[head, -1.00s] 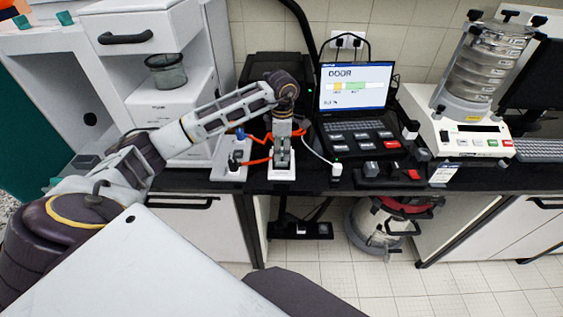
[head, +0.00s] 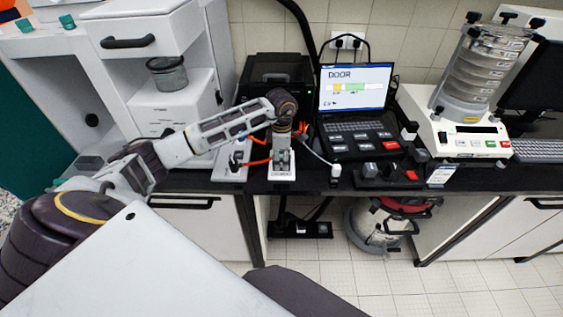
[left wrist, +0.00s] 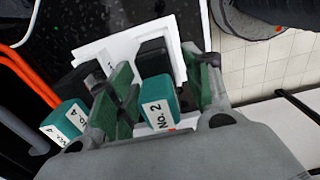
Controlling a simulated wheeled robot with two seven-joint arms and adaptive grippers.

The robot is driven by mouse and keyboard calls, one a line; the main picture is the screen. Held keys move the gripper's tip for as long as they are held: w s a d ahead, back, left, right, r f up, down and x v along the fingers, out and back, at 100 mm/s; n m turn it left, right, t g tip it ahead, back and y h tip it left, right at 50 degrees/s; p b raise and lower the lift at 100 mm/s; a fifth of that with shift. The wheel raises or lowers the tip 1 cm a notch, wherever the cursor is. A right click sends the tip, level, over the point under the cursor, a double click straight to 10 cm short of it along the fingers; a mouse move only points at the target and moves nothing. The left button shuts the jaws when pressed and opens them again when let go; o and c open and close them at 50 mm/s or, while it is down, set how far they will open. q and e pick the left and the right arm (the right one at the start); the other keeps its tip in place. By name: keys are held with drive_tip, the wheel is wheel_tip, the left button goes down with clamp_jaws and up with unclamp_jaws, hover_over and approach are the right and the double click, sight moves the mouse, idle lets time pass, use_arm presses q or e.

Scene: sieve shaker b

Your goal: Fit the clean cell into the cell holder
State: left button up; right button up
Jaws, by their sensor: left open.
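In the left wrist view, a block with a teal end marked "No. 2" (left wrist: 158,100) lies between the fingers of my left gripper (left wrist: 160,88). The gripper is open, with green pads on both sides of the block; whether a pad touches it I cannot tell. A second teal-ended block, its label seeming to read "No. 4" (left wrist: 65,122), is left of the gripper, outside the fingers. A white holder (left wrist: 118,45) with black parts is behind them. In the head view, my left gripper (head: 282,150) points down at a small white stand (head: 283,172). Which block is the clean cell I cannot tell.
Orange tubes (left wrist: 35,72) run left of the blocks. A white fixture (head: 229,170) stands left of the stand. A laptop (head: 355,100) reading "DOOR" and a sieve shaker (head: 468,138) are to the right. The counter's front edge is close.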

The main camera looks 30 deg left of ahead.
use_arm(q)
drive_tip(key=shift+f, duration=0.4)
clamp_jaws()
idle(0.4)
